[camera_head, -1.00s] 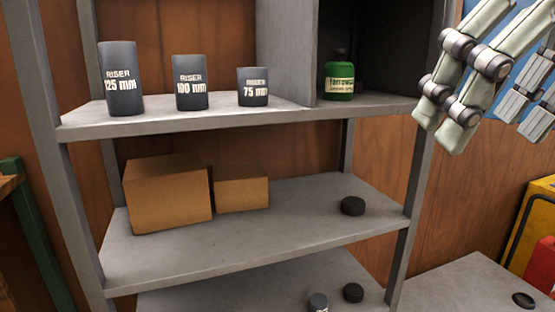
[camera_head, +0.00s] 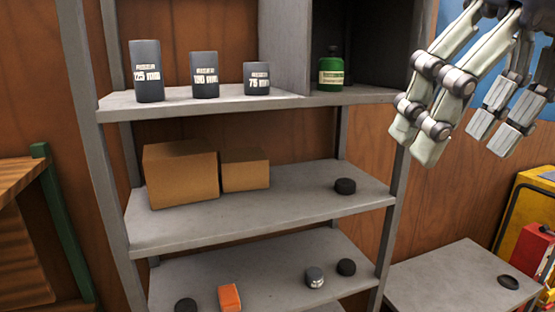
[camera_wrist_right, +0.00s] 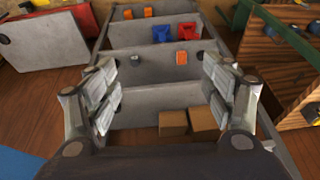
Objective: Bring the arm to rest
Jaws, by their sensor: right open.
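My right gripper (camera_head: 455,145) is at the upper right of the head view, in front of the shelf's right side. Its jaws are apart and nothing is between them. In the right wrist view its two fingers (camera_wrist_right: 163,100) stand wide apart at left and right, with the shelf unit (camera_wrist_right: 125,55) seen between and beyond them. The left gripper shows in neither view.
A grey table (camera_head: 450,275) and a yellow cabinet (camera_head: 525,225) stand right; a wooden bench (camera_head: 20,230) is left.

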